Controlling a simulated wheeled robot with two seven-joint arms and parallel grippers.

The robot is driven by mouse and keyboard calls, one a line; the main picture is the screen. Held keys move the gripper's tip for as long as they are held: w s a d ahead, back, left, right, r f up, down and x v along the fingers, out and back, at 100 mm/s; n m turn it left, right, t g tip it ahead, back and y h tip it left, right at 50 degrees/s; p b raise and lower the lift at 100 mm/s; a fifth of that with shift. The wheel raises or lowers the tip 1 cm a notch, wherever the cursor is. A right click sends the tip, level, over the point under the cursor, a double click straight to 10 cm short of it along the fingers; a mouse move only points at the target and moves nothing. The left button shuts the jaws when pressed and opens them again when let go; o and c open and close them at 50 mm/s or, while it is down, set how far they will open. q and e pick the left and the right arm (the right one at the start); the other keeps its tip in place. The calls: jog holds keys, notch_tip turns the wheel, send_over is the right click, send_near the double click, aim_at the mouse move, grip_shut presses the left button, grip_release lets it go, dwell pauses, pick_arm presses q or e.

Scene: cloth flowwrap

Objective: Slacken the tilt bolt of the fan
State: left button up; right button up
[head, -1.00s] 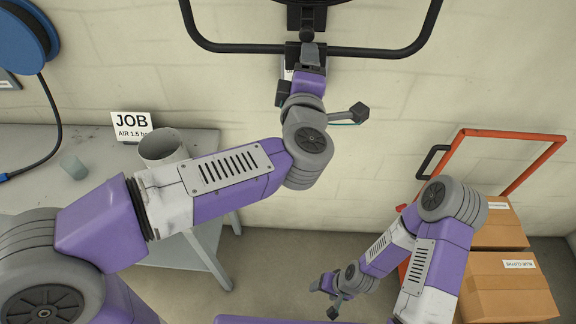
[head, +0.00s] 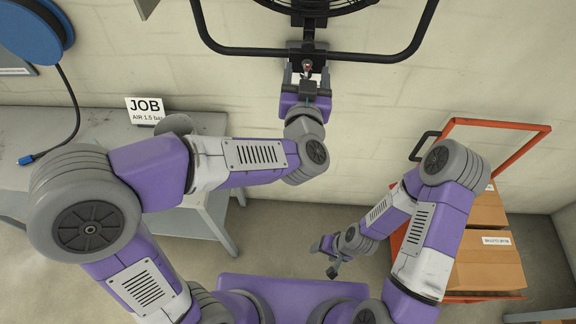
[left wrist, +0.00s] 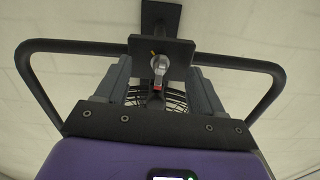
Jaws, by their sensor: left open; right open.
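The fan (head: 318,8) is black and hangs on the wall by a tubular yoke (head: 240,50), cut off by the top of the head view. Its tilt bolt (head: 307,66) sits low on the bracket. My left gripper (head: 306,76) is open, with one finger on each side of the bolt. In the left wrist view the fingers (left wrist: 161,85) stand well apart from it, with nothing between them in contact. My right gripper (head: 323,256) is open and empty, low near the middle.
An orange trolley (head: 520,150) with cardboard boxes (head: 490,262) stands at right. The wall right of the fan is bare.

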pick_arm(q)
jog(key=m+p, duration=0.2)
jog(key=m, duration=0.2)
jog(key=shift+r, duration=0.15)
jog(key=m+p, duration=0.3)
jog(key=m, duration=0.2)
jog(key=shift+p, duration=0.3)
jog(key=s, duration=0.8)
jog(key=w+a+f+n+g+b, duration=0.1)
jog(key=f+g+b, duration=0.1)
jog(key=f, duration=0.8)
jog(key=w+a+f+n+g+h+b, duration=0.1)
jog(key=f+g+b, duration=0.2)
jog(key=f, duration=0.8)
jog(key=w+a+f+n+g+h+b, duration=0.1)
jog(key=f+n+g+b, duration=0.1)
jog(key=f, duration=0.9)
jog(key=shift+w+a+f+b, duration=0.2)
jog(key=shift+w+a+b, duration=0.05)
jog(key=shift+b, duration=0.4)
